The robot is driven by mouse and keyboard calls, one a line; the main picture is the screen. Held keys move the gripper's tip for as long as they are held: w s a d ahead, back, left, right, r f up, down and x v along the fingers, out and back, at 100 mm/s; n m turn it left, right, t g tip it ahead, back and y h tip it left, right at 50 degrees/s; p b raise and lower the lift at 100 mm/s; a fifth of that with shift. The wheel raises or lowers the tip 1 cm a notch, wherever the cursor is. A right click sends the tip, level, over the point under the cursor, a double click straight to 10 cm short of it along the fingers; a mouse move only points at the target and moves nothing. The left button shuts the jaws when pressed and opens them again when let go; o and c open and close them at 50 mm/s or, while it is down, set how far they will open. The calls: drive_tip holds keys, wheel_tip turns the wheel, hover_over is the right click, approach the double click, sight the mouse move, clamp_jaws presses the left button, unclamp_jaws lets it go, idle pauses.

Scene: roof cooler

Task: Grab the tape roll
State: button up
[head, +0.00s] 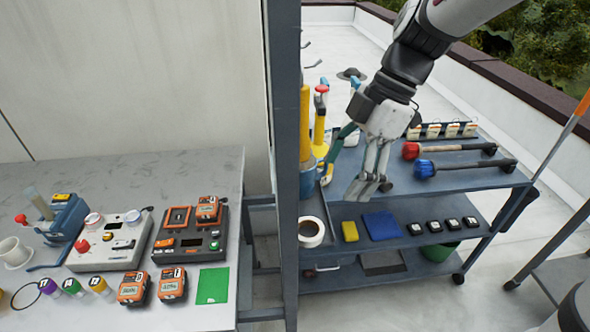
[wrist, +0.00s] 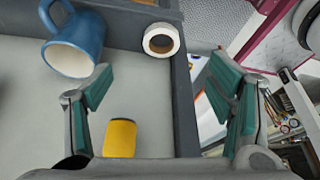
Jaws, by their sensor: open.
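The tape roll (head: 302,238) is a white ring with a brown inner core. In the wrist view the tape roll (wrist: 149,45) shows at top centre by a dark shelf rim, beyond the fingertips. My gripper (head: 368,188) hangs over the left part of the cart, above and to the right of the roll. In the wrist view my gripper (wrist: 161,85) has its green-padded fingers wide apart with nothing between them.
A blue mug (wrist: 70,57) stands left of the roll in the wrist view, and a yellow object (wrist: 120,137) is nearer. A yellow block (head: 350,231) and blue pad (head: 382,225) lie right of the roll. The grey post (head: 286,120) stands close on its left.

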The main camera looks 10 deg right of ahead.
approach(307, 235)
drive_tip(key=shift+f+p, duration=0.3)
drive_tip(key=shift+f, duration=0.35)
drive_tip(key=shift+a+p+x, duration=0.15)
drive_tip(key=shift+p+x, duration=0.15)
drive_tip(key=shift+x, duration=1.05)
drive_tip(key=shift+a+p+x, duration=0.1)
drive_tip(key=shift+p+x, duration=0.2)
drive_tip(key=shift+x, duration=1.05)
drive_tip(key=shift+r, duration=0.15)
drive_tip(key=shift+c, duration=0.2)
drive_tip(key=c, duration=1.2)
